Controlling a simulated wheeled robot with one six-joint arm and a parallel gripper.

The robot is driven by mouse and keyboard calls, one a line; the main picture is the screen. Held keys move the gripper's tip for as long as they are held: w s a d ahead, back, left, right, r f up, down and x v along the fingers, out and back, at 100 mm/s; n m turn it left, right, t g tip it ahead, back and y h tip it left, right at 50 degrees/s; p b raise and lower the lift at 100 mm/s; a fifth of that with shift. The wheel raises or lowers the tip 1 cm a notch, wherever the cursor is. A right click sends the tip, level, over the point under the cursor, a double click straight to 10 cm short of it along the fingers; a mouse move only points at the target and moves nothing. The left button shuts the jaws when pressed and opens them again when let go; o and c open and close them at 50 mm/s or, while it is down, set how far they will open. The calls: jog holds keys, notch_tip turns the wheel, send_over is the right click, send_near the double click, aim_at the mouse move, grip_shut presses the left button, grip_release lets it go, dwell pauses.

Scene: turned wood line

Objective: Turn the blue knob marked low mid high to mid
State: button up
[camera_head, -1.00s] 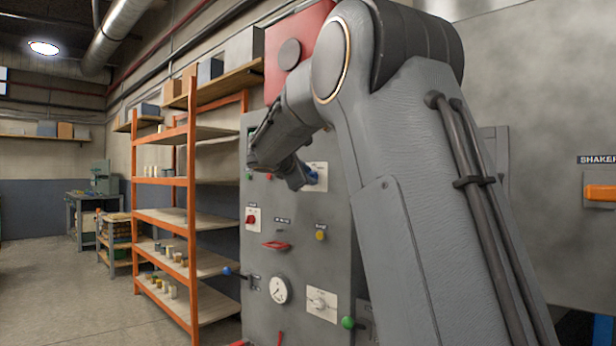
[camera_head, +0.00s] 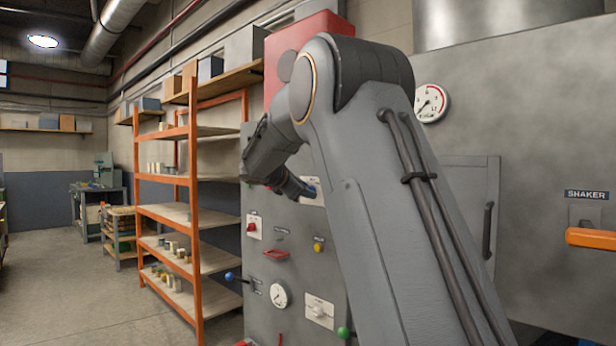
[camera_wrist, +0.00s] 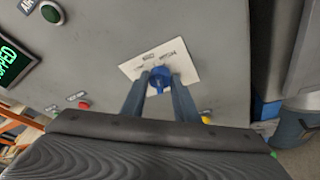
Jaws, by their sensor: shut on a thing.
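The blue knob (camera_wrist: 160,77) sits on a white plate (camera_wrist: 186,66) with small printed labels around its top edge. My gripper (camera_wrist: 160,82) is shut on the knob, one finger on each side of it. The wrist view does not show clearly which label the knob points at. In the head view the plate (camera_head: 317,198) and a bit of the blue knob (camera_head: 313,184) show just beyond my gripper (camera_head: 303,189), on the grey control panel (camera_head: 262,200). My arm hides part of the panel.
Below the knob are a red switch (camera_head: 252,228), a yellow button (camera_head: 318,247), a red handle (camera_head: 275,254), a gauge (camera_head: 280,295), and blue (camera_head: 230,276) and green (camera_head: 343,332) lever balls. An orange shelf rack (camera_head: 195,220) stands to the left. Floor is clear further left.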

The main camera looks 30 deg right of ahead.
jog(key=n+g+p, duration=0.1)
jog(key=p, duration=0.3)
jog(key=n+g+p, duration=0.1)
jog(key=p, duration=0.2)
jog(key=shift+w+r+n+p, duration=0.2)
jog(key=shift+r+n+p, duration=0.05)
jog(key=shift+n+p, duration=0.15)
jog(key=shift+f+n+p, duration=0.1)
jog(key=shift+n+p, duration=0.2)
jog(key=shift+p, duration=0.1)
jog(key=o, duration=1.1)
jog(key=shift+c, duration=0.2)
jog(key=shift+a, duration=0.1)
jog(key=b+v, duration=0.2)
jog(key=v, duration=0.5)
jog(key=shift+a, duration=0.35)
